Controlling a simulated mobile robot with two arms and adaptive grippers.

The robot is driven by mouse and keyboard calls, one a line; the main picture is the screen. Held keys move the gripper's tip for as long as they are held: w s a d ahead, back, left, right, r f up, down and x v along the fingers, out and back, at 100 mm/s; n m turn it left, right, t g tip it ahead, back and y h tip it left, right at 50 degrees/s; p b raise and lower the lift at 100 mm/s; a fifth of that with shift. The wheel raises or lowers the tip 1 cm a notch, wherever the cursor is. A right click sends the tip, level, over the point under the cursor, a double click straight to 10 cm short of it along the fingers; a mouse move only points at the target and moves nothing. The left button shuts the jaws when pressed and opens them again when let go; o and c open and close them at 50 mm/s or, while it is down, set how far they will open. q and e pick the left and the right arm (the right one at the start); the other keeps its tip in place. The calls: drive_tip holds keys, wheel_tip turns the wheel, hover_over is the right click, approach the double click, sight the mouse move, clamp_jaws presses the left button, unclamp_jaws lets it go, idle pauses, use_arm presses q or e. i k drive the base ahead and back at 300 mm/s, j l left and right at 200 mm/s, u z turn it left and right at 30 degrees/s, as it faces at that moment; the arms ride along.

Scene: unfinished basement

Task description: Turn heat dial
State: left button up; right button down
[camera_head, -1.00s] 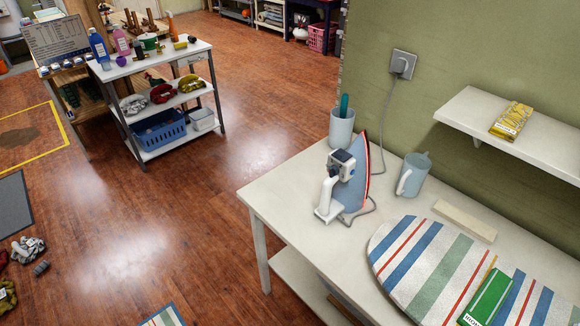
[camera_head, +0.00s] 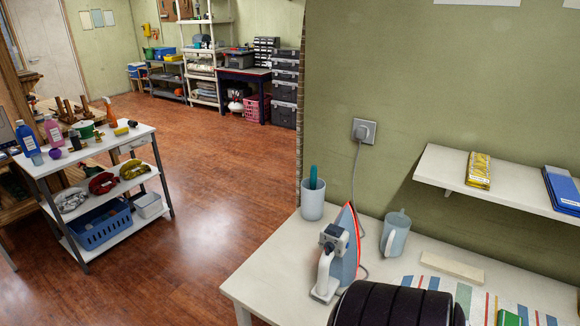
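A white and blue clothes iron (camera_head: 349,262) with a red edge stands upright on its heel on the white table (camera_head: 262,278). Its sole faces right and its white handle faces left. A small dark part (camera_head: 331,236) sits near the top of the handle; it is too small to tell whether this is the heat dial. A dark ribbed part of my own arm covers the table in front and to the right of the iron. Neither gripper's fingers show.
A cup with a teal item (camera_head: 312,201) stands behind the iron, and a blue-grey mug (camera_head: 395,236) to its right. A wooden block (camera_head: 452,268) and striped cloth (camera_head: 468,296) lie further right. A cord runs to the wall outlet (camera_head: 364,131). A shelf (camera_head: 500,190) overhangs the table.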

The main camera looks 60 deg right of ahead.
sight(329, 248)
drive_tip(key=i+z, duration=0.15)
drive_tip(key=i, duration=0.45)
drive_tip(key=i+j+z, duration=0.2)
drive_tip(key=i, duration=0.4)
drive_tip(key=i+j+z, duration=0.15)
drive_tip(key=i, duration=0.4)
drive_tip(key=i+l+z, duration=0.2)
drive_tip(key=i+z, duration=0.25)
drive_tip(key=i+l+z, duration=0.15)
drive_tip(key=z, duration=0.3)
drive_tip(key=i+j+z, duration=0.1)
drive_tip(key=i+z, duration=0.35)
drive_tip(key=i+j+z, duration=0.15)
drive_tip(key=i+z, duration=0.35)
drive_tip(key=z, duration=0.35)
drive_tip(key=i+z, duration=0.1)
drive_tip(key=z, duration=0.35)
drive_tip(key=i+j+z, duration=0.1)
drive_tip(key=z, duration=0.3)
drive_tip(key=j+z, duration=0.1)
drive_tip(key=z, duration=0.35)
drive_tip(key=i, duration=0.1)
